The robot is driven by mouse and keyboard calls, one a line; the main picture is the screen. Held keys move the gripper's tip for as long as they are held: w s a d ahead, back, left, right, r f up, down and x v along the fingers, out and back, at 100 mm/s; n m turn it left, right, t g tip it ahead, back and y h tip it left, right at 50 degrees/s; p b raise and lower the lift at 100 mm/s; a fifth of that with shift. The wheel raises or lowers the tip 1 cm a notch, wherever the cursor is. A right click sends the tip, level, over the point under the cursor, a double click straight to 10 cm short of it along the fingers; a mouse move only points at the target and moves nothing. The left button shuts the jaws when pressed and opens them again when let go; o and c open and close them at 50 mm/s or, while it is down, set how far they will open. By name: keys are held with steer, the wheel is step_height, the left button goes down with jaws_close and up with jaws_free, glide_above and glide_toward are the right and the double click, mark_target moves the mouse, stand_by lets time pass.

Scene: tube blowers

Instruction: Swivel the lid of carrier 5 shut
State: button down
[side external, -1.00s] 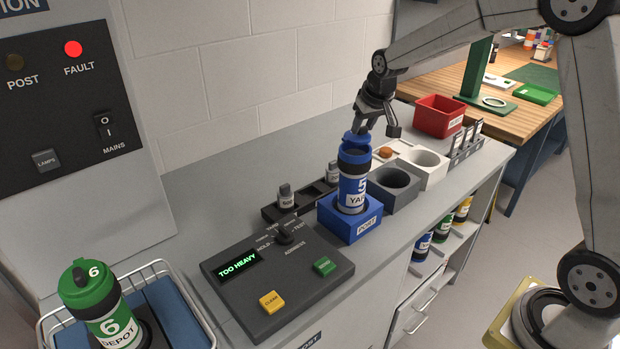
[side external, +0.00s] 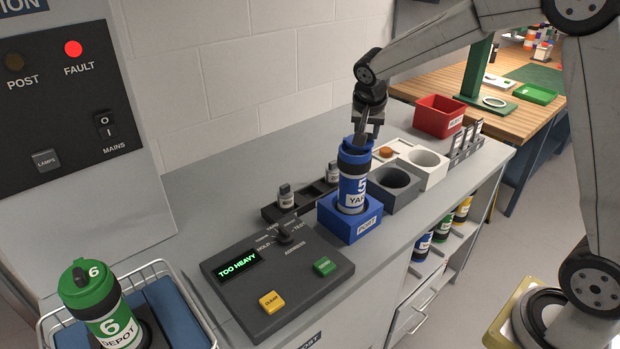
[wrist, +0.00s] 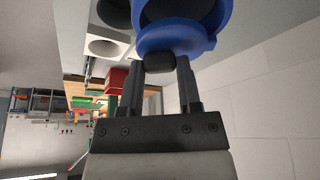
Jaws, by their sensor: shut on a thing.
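Carrier 5 (side external: 352,185) is a blue cylinder with black bands and a white label. It stands upright in the blue POST block (side external: 349,224). Its blue lid (side external: 356,144) is at the top of the carrier; the side view does not show clearly how far it is swung. In the wrist view the blue lid (wrist: 178,43) is close up, with a dark tab (wrist: 159,63) at its edge. My gripper (wrist: 160,72) has its fingers on either side of this tab, shut on it. In the side view my gripper (side external: 365,140) is at the carrier's top.
A grey round holder (side external: 394,182), a white holder (side external: 427,166) and a red bin (side external: 439,116) stand beyond the carrier. A control panel (side external: 277,275) reads TOO HEAVY. Green carrier 6 (side external: 103,305) stands at the lower left. The FAULT lamp (side external: 73,48) is red.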

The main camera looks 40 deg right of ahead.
steer(key=m, duration=0.1)
steer(key=a+m+g, duration=0.1)
steer(key=m, duration=0.1)
steer(key=m+h, duration=0.1)
steer(key=shift+s+a+m, duration=0.3)
steer(key=shift+s+a, duration=0.05)
steer(key=shift+a, duration=0.05)
steer(key=shift+a+m+g, duration=0.35)
steer(key=shift+m+g, duration=0.1)
steer(key=shift+m, duration=0.45)
steer(key=shift+a+m+g, duration=0.35)
steer(key=shift+m+g, duration=0.1)
steer(key=shift+m, duration=0.45)
steer(key=shift+s, duration=0.1)
steer(key=shift+c, duration=1.4)
jaws_free()
steer(key=v, duration=0.7)
steer(key=shift+a+r, duration=0.25)
steer(key=shift+r, duration=0.1)
